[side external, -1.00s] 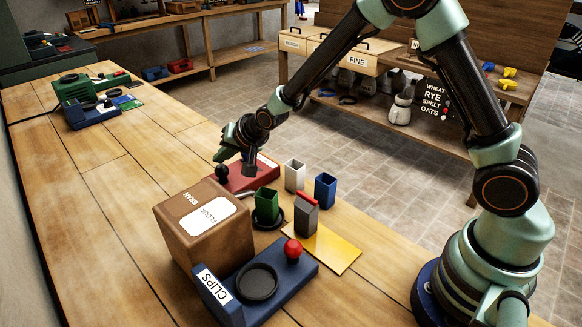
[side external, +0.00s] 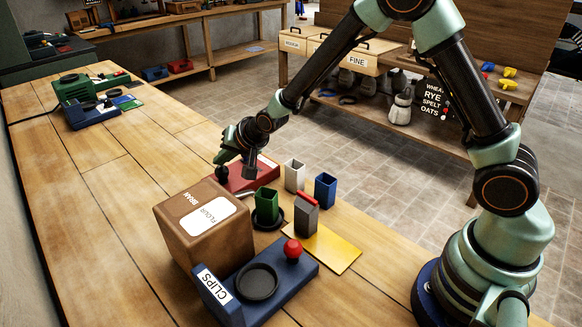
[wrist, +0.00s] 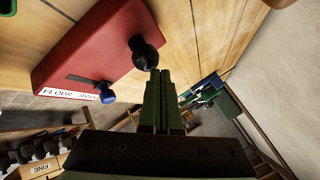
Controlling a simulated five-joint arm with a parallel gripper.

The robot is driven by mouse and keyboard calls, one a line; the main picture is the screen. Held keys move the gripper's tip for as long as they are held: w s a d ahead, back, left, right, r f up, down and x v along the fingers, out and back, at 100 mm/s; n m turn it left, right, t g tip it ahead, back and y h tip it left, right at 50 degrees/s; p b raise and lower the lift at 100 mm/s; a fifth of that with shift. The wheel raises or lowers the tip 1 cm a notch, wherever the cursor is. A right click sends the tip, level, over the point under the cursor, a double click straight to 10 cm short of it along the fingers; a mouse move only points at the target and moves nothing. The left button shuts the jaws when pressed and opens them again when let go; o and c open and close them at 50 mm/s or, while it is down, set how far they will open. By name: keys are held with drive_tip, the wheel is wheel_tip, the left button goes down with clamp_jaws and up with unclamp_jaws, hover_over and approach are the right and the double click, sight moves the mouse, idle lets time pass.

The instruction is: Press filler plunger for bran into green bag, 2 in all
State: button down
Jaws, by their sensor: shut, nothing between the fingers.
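The red filler box (side external: 243,177) stands on the bench behind the bags. The green bag (side external: 267,202) stands upright and open-topped on a black round plate (side external: 260,223). Its inside is hidden.
A brown box (side external: 205,235) marked BRAN and FLOUR stands in front. Beside it is a blue CLIPS base (side external: 240,312) with a red knob (side external: 292,249). White (side external: 295,176), blue (side external: 325,190) and red-topped grey (side external: 306,215) bags stand close right, near a yellow mat (side external: 335,256).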

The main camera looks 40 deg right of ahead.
sight(225, 170)
drive_tip(key=shift+f, duration=0.65)
idle(0.7)
drive_tip(key=shift+s, duration=0.1)
drive_tip(key=shift+r, duration=1.35)
drive_tip(key=shift+r, duration=2.55)
wheel_tip(225, 170, up, 4)
drive_tip(key=shift+a+f, duration=0.1)
idle(0.4)
